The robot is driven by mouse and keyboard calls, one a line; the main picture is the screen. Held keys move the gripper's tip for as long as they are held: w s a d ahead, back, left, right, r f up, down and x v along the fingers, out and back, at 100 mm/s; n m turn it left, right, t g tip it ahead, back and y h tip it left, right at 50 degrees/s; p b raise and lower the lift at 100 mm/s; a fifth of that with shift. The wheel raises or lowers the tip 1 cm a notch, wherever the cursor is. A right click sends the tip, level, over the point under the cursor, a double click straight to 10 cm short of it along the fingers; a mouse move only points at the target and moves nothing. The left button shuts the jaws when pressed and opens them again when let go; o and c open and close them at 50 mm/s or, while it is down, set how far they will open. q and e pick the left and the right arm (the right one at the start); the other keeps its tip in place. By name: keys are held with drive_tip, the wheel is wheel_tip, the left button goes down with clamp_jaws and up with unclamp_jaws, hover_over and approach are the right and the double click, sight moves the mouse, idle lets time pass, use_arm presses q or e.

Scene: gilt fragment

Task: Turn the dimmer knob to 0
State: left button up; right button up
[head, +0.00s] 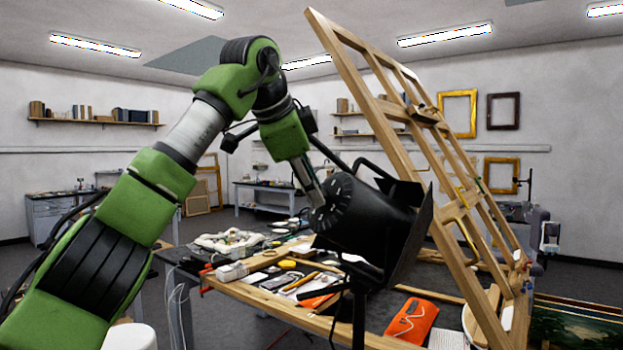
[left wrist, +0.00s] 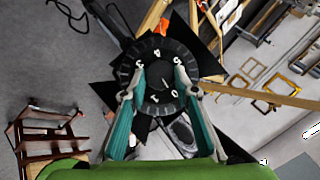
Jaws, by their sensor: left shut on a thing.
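A black studio lamp (head: 372,222) with barn-door flaps stands over the workbench. The round back of the lamp, with its dial (head: 333,204), faces my left arm. My left gripper (head: 314,196) is at this dial in the head view. In the left wrist view the two teal-backed fingers of my left gripper (left wrist: 160,70) are shut on the dark dimmer knob (left wrist: 159,84) at the middle of the dial. White numerals ring the knob, with a 0 and a 1 at the lower side. The knob's exact setting is hard to read. My right gripper is not in view.
A tall wooden easel frame (head: 385,125) leans just right of the lamp. The workbench (head: 265,297) below holds tools, an orange pouch (head: 412,320) and other small items. A black handle (head: 362,168) and flaps stick out from the lamp.

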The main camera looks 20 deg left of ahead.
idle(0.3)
use_arm(q)
drive_tip(key=o, duration=1.1)
drive_tip(key=shift+w, duration=0.1)
drive_tip(key=v, duration=1.2)
